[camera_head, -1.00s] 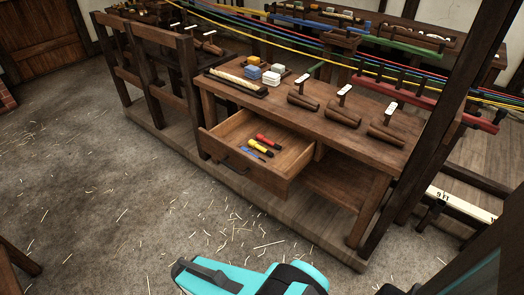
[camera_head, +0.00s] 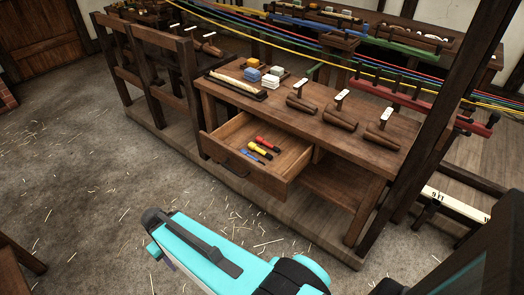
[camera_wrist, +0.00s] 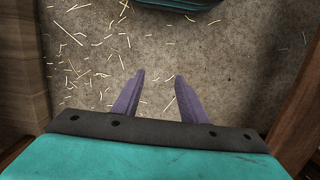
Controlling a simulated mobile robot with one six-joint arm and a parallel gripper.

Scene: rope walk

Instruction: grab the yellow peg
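The yellow peg (camera_head: 261,151) lies in the open drawer (camera_head: 277,178) of the wooden workbench, between a red peg (camera_head: 267,142) and a blue peg (camera_head: 252,157). In the wrist view my gripper (camera_wrist: 158,78) has two purple fingers standing apart with nothing between them. Straw-strewn floor shows beyond them, and no peg is seen there. In the head view my turquoise arm is at the bottom, in front of the bench; the fingers are not clearly seen there.
On the bench top (camera_head: 350,150) are a tray of blocks (camera_head: 262,75) and several wooden handles with white tags. A wooden post (camera_head: 425,130) stands at the bench's right. Colored ropes run behind. The floor left of the bench is open.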

